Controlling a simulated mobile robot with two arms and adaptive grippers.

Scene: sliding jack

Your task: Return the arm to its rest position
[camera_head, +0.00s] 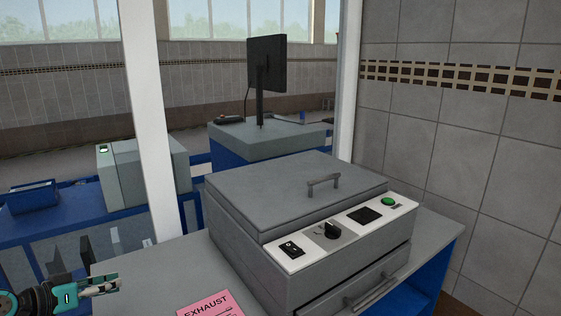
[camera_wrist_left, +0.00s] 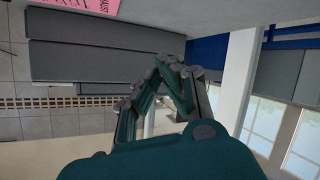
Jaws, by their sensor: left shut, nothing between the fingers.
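My left gripper (camera_head: 101,286) comes in at the lower left of the head view, at the near left edge of the grey table. It is shut and empty, apart from the grey machine and the pink sign. In the left wrist view the teal and grey fingers (camera_wrist_left: 165,65) meet at their tips, with nothing between them. The right gripper is in neither view.
A grey lidded machine (camera_head: 290,187) with a knob and a green button stands on the grey table (camera_head: 165,268). A pink EXHAUST sign (camera_head: 212,303) lies in front of it. A white post (camera_head: 148,120) rises behind the table's left side. A tiled wall (camera_head: 460,130) stands right.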

